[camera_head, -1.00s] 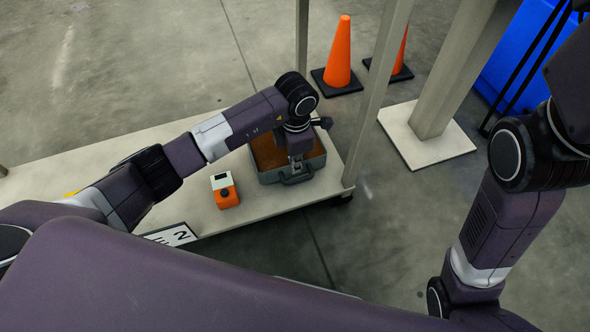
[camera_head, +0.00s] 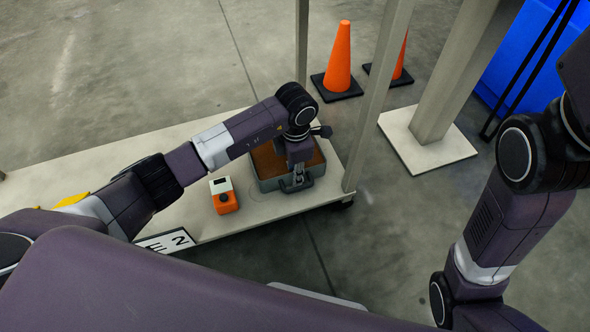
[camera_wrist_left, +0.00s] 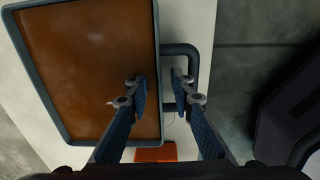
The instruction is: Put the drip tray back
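The drip tray (camera_head: 266,183) is a grey rectangular tray with a brown inside and a loop handle on its near side. It rests on the pale shelf in the head view. In the left wrist view the tray (camera_wrist_left: 69,138) fills the left side, with its handle (camera_wrist_left: 194,66) to the right. My left gripper (camera_head: 298,178) is over the tray's handle side, pointing down. In the wrist view the left gripper (camera_wrist_left: 158,82) is open, one finger over the brown inside, the other over the handle's gap. I cannot tell its height. My right gripper is out of view.
An orange and white box (camera_head: 224,196) stands on the shelf (camera_head: 120,157) just left of the tray. A shelf post (camera_head: 372,110) rises right of the tray. Orange cones (camera_head: 338,60) and a pillar base (camera_head: 425,143) stand on the floor beyond.

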